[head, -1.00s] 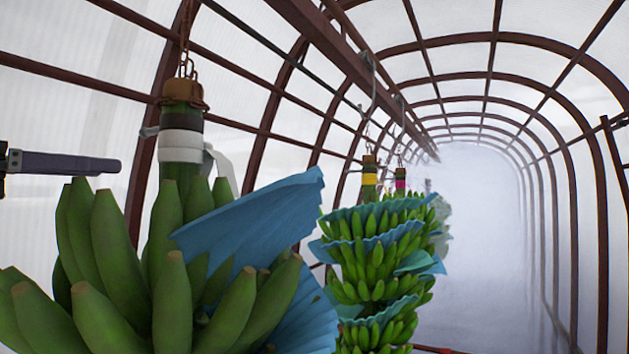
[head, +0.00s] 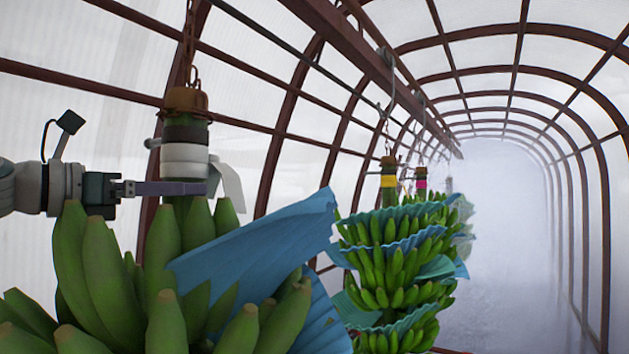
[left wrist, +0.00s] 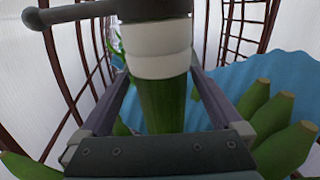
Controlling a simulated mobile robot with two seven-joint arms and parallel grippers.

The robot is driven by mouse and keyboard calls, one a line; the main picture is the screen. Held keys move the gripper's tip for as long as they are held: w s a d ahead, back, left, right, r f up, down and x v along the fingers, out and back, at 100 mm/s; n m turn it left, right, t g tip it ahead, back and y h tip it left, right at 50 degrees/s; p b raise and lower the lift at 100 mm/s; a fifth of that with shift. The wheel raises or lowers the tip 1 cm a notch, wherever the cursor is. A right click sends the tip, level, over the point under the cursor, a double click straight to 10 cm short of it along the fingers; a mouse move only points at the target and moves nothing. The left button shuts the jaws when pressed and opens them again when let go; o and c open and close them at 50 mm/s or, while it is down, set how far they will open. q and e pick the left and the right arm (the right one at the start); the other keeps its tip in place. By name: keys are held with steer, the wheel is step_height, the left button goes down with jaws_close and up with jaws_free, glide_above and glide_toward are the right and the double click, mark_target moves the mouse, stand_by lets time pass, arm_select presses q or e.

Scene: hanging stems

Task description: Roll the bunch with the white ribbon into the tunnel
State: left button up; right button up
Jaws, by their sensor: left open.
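The bunch with the white ribbon (head: 184,154) hangs nearest, at the left of the head view. Its green bananas (head: 102,268) and blue sheet (head: 255,243) fill the lower left. The white ribbon wraps the stem below a brown cap and a dark band, with a loose end at the right. My left gripper (head: 192,188) is open, level with the stem just below the ribbon. In the left wrist view the green stem (left wrist: 162,105) stands between its two fingers, with the white ribbon (left wrist: 157,52) above. I cannot tell whether either finger touches. My right gripper is out of view.
Bunches with a yellow ribbon (head: 388,181) and a pink ribbon (head: 421,184) hang further along the overhead rail (head: 375,62). The misty tunnel (head: 505,220) opens at the right behind them. Its right side is clear.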

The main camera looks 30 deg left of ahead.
arm_select(q)
steer(key=shift+p+x, duration=0.35)
steer(key=shift+x, duration=0.6)
jaws_close()
stand_by(0.3)
